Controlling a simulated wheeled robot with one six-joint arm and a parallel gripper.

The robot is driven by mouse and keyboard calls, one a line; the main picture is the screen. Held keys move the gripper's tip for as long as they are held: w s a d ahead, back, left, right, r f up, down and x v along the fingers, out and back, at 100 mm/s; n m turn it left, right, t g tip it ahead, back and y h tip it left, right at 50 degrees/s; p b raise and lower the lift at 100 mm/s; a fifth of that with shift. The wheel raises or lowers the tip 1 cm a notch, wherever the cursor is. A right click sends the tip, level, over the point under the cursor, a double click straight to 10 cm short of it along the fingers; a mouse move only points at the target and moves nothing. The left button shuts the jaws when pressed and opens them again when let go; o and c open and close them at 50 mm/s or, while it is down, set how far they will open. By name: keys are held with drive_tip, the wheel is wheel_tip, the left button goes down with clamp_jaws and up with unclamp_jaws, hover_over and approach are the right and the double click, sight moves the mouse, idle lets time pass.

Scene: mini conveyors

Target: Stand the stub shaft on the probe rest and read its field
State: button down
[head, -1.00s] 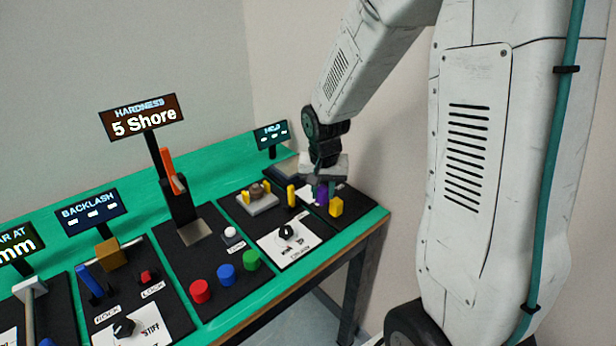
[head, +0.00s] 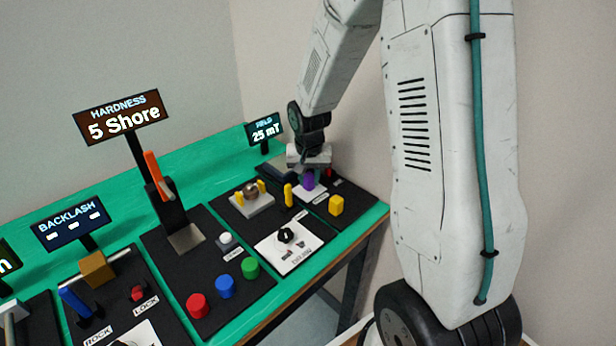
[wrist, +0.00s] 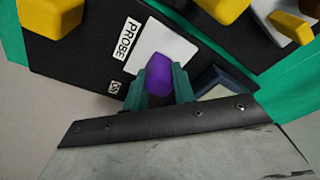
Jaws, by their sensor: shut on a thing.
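The stub shaft appears as a purple piece (head: 308,183) at the white plate of the probe rest (head: 313,194), on the far right panel. In the wrist view the purple piece (wrist: 159,74) sits between my two green fingers, over the edge of the white plate (wrist: 150,42) beside the PROBE label (wrist: 122,40). My gripper (wrist: 160,82) is shut on it. In the head view my gripper (head: 308,173) points down over the plate. Whether the piece's underside touches the plate is hidden. The FIELD display (head: 265,128) reads 25 mT.
A yellow block (head: 336,204) stands close in front of the probe rest. Left of it are a yellow peg (head: 288,195), a grey fixture (head: 252,203) and a black knob (head: 286,235). The HARDNESS display (head: 124,116) reads 5 Shore. The bench's right edge is near.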

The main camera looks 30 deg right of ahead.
drive_tip(key=c, duration=1.1)
unclamp_jaws()
drive_tip(key=shift+f, duration=0.1)
drive_tip(key=shift+c, duration=0.2)
wheel_tip(320, 180, up, 12)
drive_tip(key=s+a, duration=0.1)
drive_tip(key=s, duration=0.1)
drive_tip(key=s+a+r+n, duration=0.2)
drive_tip(key=s+a+r, duration=0.1)
drive_tip(key=s, duration=0.6)
drive_tip(key=s+a+r+n, duration=0.2)
drive_tip(key=s+a+r, duration=0.1)
drive_tip(key=s, duration=0.5)
drive_tip(key=s+a+r+n+y, duration=0.1)
drive_tip(key=s+a+r, duration=0.3)
drive_tip(key=s, duration=0.5)
drive_tip(key=shift+s+a+n, duration=0.2)
drive_tip(key=shift+s+n, duration=0.15)
drive_tip(key=shift+n, duration=0.55)
